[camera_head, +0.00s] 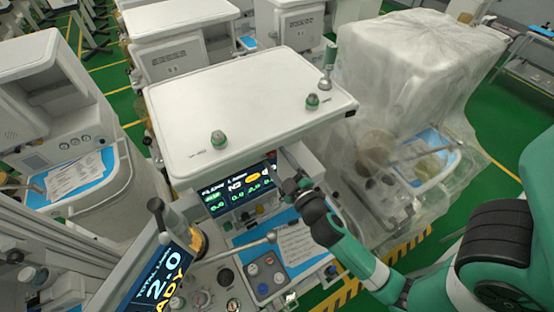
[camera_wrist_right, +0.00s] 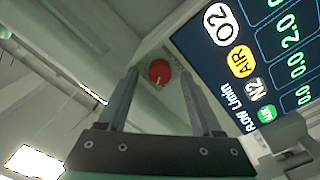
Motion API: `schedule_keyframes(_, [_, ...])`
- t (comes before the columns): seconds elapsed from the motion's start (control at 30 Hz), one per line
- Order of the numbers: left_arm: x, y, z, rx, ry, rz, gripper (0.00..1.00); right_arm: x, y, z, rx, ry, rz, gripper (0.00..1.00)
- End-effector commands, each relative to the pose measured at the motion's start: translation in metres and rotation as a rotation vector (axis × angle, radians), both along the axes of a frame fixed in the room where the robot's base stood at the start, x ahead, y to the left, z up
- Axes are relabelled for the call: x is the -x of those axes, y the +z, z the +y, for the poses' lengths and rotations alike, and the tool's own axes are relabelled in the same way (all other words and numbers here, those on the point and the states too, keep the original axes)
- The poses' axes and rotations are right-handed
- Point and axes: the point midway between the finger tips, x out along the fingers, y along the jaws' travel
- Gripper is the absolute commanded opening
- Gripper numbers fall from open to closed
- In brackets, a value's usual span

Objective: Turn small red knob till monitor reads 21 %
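The small red knob (camera_wrist_right: 160,71) shows in the right wrist view, under the edge of a pale panel, with a light mark on its face. My right gripper (camera_wrist_right: 160,90) is open, with one finger on each side of the knob in this view; I cannot tell whether either touches it. The monitor (camera_wrist_right: 262,55) shows O2, AIR and N2 labels with 2.0 and 0.0 values; I see no percent reading. My left gripper is not in view.
A lower display (camera_head: 160,283) reads 2.0 and part of READY. A blue tray (camera_head: 303,268) with papers lies below the monitor. The white cart top (camera_head: 250,100) bears small green-ringed fittings. A plastic-covered cart (camera_head: 400,70) stands at right, another cart (camera_head: 40,90) at left.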

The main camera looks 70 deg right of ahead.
Motion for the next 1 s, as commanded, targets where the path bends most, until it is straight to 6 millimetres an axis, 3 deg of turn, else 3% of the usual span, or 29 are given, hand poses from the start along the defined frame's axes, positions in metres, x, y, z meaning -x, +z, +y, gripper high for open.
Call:
schedule_keyframes(0.27, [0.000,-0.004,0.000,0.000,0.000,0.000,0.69,0.004,-0.002,0.004,0.000,0.002,0.001,0.67])
schedule_keyframes(0.63, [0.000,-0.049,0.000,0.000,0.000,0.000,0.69,0.068,-0.009,0.057,0.000,0.009,0.003,0.67])
schedule_keyframes(1.0, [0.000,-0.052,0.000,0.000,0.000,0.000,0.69,0.091,0.000,0.073,0.000,0.001,-0.001,0.67])
